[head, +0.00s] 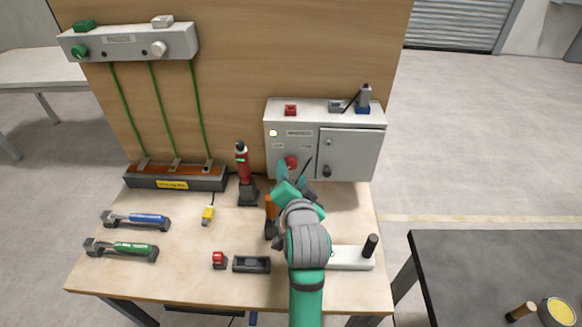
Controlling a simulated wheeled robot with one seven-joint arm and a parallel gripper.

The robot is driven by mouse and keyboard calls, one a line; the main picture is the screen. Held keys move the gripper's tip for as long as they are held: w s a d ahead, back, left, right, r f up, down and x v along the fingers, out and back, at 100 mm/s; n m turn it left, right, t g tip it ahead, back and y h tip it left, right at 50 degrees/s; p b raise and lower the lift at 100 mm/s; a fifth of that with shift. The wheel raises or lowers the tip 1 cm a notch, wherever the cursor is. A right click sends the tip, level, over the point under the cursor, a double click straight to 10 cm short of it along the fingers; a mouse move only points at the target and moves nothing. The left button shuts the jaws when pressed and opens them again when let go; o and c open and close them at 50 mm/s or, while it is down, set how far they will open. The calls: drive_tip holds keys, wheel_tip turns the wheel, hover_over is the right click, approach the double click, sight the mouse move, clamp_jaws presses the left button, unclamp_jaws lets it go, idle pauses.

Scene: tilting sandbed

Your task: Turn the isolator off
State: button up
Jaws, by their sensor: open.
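The isolator appears to be the red rotary knob (291,162) on the left front of the grey control box (350,150). My gripper (293,178) is open, its teal fingers pointing at the box just in front of and below the knob. The fingers partly cover the knob's lower side, so I cannot tell whether they touch it or which way the knob is turned. A pale lamp (273,133) shows at the box's upper left. The box's right side has a door (348,152) with a dark knob (326,171), and it looks closed.
A red-and-black tool (244,172) stands left of the box. An orange-handled item (270,212) is close beside my arm. A white base with a black post (369,246) lies right of it. Blue (138,218) and green (124,246) tools lie left.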

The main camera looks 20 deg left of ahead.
sight(290, 166)
drive_tip(key=shift+x, duration=2.15)
drive_tip(key=c, duration=1)
